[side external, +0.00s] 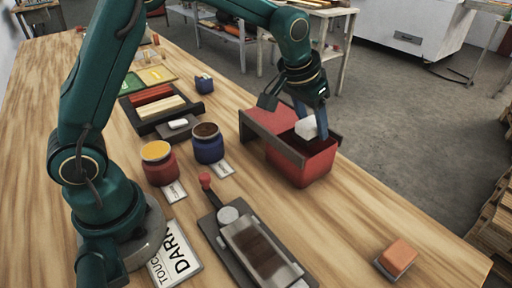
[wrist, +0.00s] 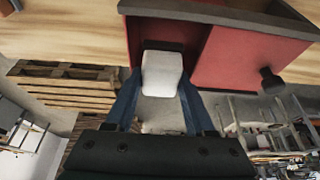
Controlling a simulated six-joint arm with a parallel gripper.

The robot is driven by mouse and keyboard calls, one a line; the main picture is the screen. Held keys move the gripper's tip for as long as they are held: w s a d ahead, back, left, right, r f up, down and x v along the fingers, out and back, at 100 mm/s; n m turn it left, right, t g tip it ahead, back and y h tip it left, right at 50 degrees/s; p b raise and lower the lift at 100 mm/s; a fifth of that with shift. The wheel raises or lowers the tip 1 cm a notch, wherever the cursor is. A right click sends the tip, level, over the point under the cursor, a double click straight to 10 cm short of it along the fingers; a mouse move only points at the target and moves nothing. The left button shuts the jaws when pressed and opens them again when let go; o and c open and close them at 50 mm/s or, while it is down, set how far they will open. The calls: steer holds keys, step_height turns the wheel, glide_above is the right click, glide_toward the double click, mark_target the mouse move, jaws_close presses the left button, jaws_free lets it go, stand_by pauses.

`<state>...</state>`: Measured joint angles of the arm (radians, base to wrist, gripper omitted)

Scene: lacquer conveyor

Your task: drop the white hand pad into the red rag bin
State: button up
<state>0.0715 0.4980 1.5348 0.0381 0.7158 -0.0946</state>
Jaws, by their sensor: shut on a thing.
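The white hand pad (side external: 306,127) is a small pale block held between the blue fingers of my gripper (side external: 312,112). The wrist view also shows the pad (wrist: 162,72) between the fingertips, which close on its two sides. The red rag bin (side external: 308,172) stands near the table's far right edge, with a dark rail along its top and a red panel (side external: 264,122) at its left. My gripper holds the pad over the bin's open part, around rim height. The exact gap between pad and bin cannot be told. The bin's inside is mostly hidden.
A dark knob (wrist: 271,80) sits on the red panel. Left of the bin stand a blue jar (side external: 208,148), a red jar with a yellow top (side external: 159,168) and a dark tray of blocks (side external: 145,121). A tool with a metal plate (side external: 262,252) lies in front. The right front table is mostly clear.

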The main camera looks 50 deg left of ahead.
steer(key=shift+f, duration=0.25)
steer(key=o, duration=1.4)
steer(key=shift+v, duration=2.6)
